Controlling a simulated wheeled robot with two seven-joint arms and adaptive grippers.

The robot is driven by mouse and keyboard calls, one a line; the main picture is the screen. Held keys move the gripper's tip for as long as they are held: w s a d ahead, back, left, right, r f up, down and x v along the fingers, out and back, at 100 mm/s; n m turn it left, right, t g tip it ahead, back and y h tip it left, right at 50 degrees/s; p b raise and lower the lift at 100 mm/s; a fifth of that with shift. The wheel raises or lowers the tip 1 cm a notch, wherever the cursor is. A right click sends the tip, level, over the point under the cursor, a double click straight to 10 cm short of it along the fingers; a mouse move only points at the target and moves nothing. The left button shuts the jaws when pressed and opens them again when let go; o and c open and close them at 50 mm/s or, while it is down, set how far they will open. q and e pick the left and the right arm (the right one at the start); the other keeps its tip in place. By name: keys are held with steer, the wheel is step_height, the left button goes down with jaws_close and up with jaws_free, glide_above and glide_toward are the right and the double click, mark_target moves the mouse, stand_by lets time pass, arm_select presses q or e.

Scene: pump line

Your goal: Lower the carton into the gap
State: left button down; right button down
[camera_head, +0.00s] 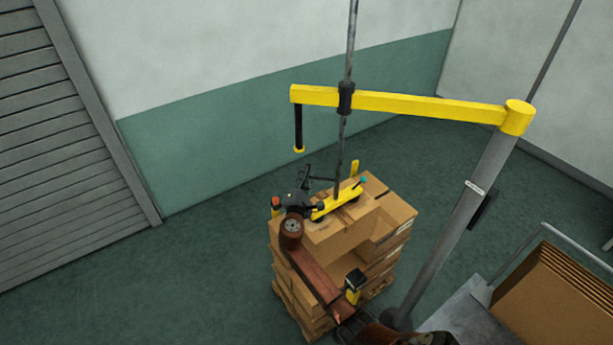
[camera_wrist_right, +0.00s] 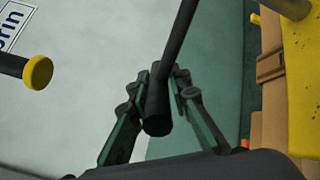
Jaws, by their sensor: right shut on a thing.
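Brown cartons (camera_head: 395,212) are stacked on a pallet, with a recessed gap (camera_head: 350,238) in the top layer at the front. A yellow lifting head (camera_head: 343,201) hangs from a grey pole over the stack's back left part. The carton beneath the head is mostly hidden, and I cannot tell whether it is lifted or resting. My right gripper (camera_head: 298,200) is at the left end of the head. In the right wrist view its fingers (camera_wrist_right: 165,88) are shut on a dark handle bar (camera_wrist_right: 158,110). My left gripper is not in view.
A yellow boom (camera_head: 420,105) on a grey post (camera_head: 465,220) spans above the stack, with a black rod (camera_head: 298,128) hanging at its left end. A cart (camera_head: 555,295) with brown sheets stands at the lower right. The floor left of the stack is clear.

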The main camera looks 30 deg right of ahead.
step_height(320, 180, down, 6)
steer(key=b, duration=0.4)
steer(key=shift+r, duration=0.5)
steer(key=c, duration=1.8)
jaws_free()
steer(key=shift+r, duration=0.1)
steer(key=shift+a, duration=0.1)
steer(key=v, duration=1.2)
